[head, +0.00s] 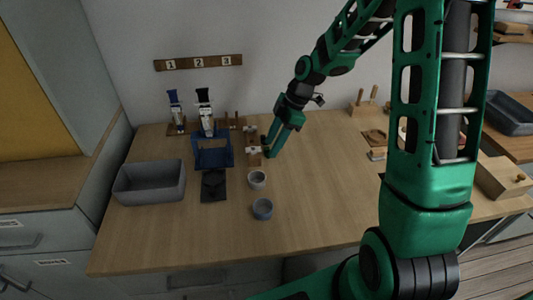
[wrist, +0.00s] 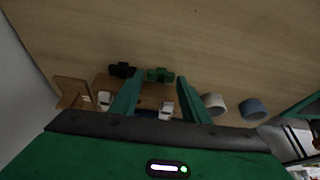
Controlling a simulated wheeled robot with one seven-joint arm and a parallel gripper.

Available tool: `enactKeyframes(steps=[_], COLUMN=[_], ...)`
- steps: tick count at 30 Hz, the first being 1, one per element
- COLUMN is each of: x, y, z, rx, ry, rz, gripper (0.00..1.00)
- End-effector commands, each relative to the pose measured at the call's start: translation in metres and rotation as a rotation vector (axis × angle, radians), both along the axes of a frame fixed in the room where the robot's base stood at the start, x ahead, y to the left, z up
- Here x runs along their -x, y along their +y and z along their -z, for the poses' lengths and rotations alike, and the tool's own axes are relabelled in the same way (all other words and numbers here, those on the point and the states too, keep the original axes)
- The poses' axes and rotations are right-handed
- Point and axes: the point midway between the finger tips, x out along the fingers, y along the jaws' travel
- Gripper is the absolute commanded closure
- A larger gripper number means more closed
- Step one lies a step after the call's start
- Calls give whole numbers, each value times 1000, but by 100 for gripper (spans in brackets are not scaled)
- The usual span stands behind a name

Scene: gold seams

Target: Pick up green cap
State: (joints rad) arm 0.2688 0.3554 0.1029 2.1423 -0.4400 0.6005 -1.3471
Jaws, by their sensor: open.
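The green cap (wrist: 160,74) is a small green piece at the far edge of a wooden holder (wrist: 150,91), seen in the wrist view. A similar black cap (wrist: 122,70) is beside it on the left. My gripper (wrist: 160,82) is open, with its two green fingers apart. The green cap appears between the fingertips, and I cannot tell how far below them it is. In the head view my gripper (head: 268,152) points down at the right side of the wooden holder (head: 254,159). The green cap cannot be made out there against my green gripper.
White pieces (wrist: 166,109) sit on the holder. A white cup (head: 257,180) and a blue-grey cup (head: 263,209) stand in front. A blue frame (head: 212,158), a dark stand (head: 213,186) and a grey bin (head: 150,183) are left. The table's middle right is clear.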

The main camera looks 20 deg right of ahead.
Motion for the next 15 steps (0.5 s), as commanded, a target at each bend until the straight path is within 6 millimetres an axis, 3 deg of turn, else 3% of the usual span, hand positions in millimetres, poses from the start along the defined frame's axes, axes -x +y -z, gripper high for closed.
enactKeyframes(steps=[4, 12, 15], x=[0, -1, -1], y=[6, 7, 7], z=[13, 15, 15], rx=[0, 0, 0], ry=[1, -1, -1], rz=[-1, -1, -1], gripper=[58, 58, 82])
